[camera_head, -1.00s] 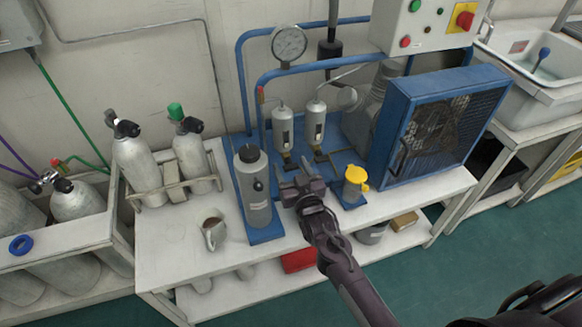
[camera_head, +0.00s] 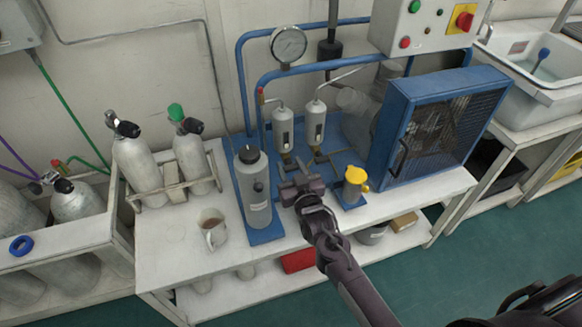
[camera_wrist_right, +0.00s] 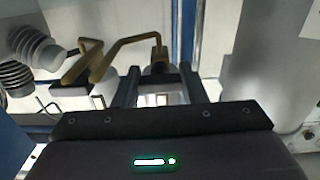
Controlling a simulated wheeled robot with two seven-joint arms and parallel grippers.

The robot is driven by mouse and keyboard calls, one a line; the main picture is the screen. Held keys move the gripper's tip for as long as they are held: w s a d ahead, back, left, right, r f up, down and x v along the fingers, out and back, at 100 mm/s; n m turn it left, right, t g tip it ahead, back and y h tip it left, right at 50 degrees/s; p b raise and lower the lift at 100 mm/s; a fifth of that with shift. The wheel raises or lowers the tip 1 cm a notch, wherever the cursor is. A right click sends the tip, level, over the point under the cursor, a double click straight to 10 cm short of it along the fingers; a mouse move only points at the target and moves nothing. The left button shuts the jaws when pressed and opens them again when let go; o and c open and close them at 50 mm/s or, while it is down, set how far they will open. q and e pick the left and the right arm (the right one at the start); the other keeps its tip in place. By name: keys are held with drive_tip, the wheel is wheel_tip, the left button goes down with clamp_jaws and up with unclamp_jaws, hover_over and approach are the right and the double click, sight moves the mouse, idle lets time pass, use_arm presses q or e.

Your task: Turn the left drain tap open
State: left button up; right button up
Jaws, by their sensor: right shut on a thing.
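Two grey filter cylinders stand on the blue compressor frame, the left one (camera_head: 283,130) and the right one (camera_head: 315,122). The left drain tap (camera_head: 288,159) is a small brass fitting under the left cylinder, partly hidden behind my gripper in the head view. My right gripper (camera_head: 303,184) reaches in from the lower right, just in front of it. In the right wrist view a brass tap with a bent lever (camera_wrist_right: 122,46) has its body end between the fingers of my right gripper (camera_wrist_right: 160,76). The jaws are shut on it. My left gripper is not in view.
A grey canister (camera_head: 255,190) stands close left of my gripper. A yellow-capped cup (camera_head: 355,184) stands close right. A blue-framed fan guard (camera_head: 435,125) is further right. A mug (camera_head: 214,232) stands on the white bench (camera_head: 180,265), whose front edge is partly clear.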

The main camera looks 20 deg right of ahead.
drive_tip(key=shift+r+n, duration=0.1)
drive_tip(key=shift+n, duration=0.5)
drive_tip(key=shift+n+p, duration=0.4)
drive_tip(key=shift+p, duration=0.05)
drive_tip(key=n+p, duration=0.2)
drive_tip(key=n, duration=0.2)
drive_tip(key=shift+n, duration=0.7)
drive_tip(key=n+p, duration=0.1)
drive_tip(key=n, duration=0.3)
drive_tip(key=shift+p, duration=0.35)
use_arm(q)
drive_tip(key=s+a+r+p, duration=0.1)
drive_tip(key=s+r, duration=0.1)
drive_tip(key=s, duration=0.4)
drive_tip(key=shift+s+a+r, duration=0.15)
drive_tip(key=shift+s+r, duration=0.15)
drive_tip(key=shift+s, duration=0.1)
use_arm(e)
drive_tip(key=shift+n, duration=2)
drive_tip(key=o, duration=1)
